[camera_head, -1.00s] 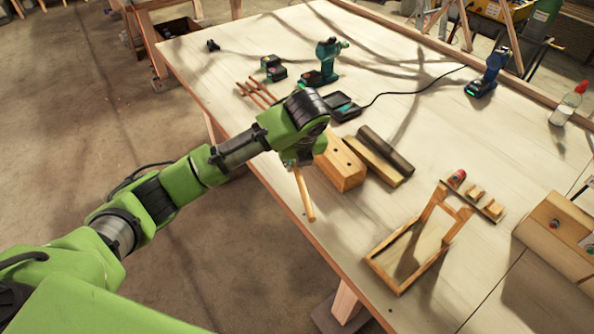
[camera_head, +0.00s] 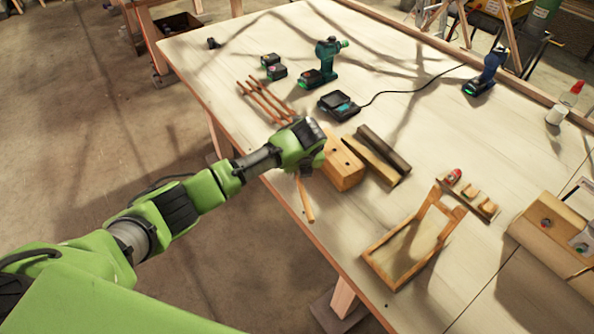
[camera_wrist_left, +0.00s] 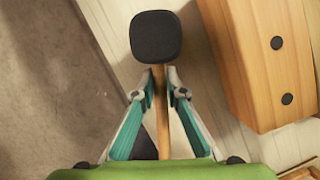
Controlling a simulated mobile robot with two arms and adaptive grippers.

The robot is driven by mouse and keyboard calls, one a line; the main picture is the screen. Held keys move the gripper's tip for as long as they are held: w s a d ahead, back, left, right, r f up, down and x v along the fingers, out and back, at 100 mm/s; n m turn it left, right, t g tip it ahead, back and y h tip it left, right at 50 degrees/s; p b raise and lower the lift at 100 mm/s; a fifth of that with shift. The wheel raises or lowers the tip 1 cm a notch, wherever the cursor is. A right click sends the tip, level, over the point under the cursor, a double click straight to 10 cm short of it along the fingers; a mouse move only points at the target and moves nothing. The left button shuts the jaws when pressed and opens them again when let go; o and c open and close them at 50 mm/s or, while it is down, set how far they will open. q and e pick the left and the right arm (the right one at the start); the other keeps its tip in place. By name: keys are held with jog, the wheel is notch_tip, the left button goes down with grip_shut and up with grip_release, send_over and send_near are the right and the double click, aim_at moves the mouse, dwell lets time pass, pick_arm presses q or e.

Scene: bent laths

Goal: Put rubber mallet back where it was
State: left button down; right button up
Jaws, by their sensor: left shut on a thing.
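The rubber mallet has a black head (camera_wrist_left: 155,37) and a wooden handle (camera_wrist_left: 162,125). In the left wrist view my left gripper (camera_wrist_left: 159,90) is shut on the handle just below the head. In the head view the handle (camera_head: 305,200) shows below my left wrist, near the left edge of the workbench (camera_head: 330,232). The mallet's head is hidden behind my arm there. I cannot tell whether the mallet touches the bench top. My right gripper is not in view.
A wooden block with dark holes (camera_head: 343,165) stands close to the right of the gripper, with laths (camera_head: 375,158) beside it. Thin sticks (camera_head: 265,100), a charger (camera_head: 339,105) and a drill (camera_head: 322,65) lie farther back. A wooden frame (camera_head: 415,250) stands to the right.

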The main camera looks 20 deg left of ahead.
aim_at(301, 184)
pick_arm(q)
jog(key=c, duration=2.2)
grip_release()
jog(key=shift+f, duration=0.1)
jog(key=shift+o, duration=0.8)
jog(key=shift+d+r, duration=0.1)
jog(key=shift+r, duration=0.3)
jog(key=b+v, duration=0.2)
jog(key=v, duration=0.9)
jog(key=shift+s+r, duration=0.2)
jog(key=shift+r, duration=0.05)
